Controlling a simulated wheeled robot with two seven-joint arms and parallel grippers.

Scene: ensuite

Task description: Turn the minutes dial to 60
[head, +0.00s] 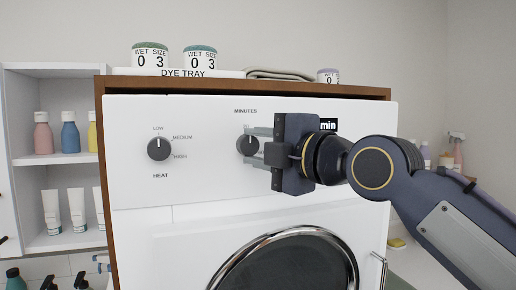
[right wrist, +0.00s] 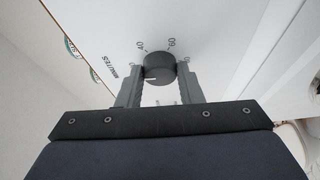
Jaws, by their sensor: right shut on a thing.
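The minutes dial (head: 244,146) is a round dark knob on the white front panel (head: 205,185) of the machine, under the word MINUTES. My right gripper (head: 258,147) reaches in from the right, its two fingers one above the other at the dial. In the right wrist view the dial (right wrist: 159,67) sits between the fingertips (right wrist: 160,76), which are shut on its sides. A light pointer mark shows on the dial there. My left gripper is not in view.
The heat dial (head: 160,149) is at the left of the same panel. A round door (head: 284,268) lies below. Tubs (head: 150,54) and a folded cloth (head: 280,74) stand on top. Shelves with bottles (head: 70,132) stand at the left. A small "min" display (head: 328,125) is behind my gripper.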

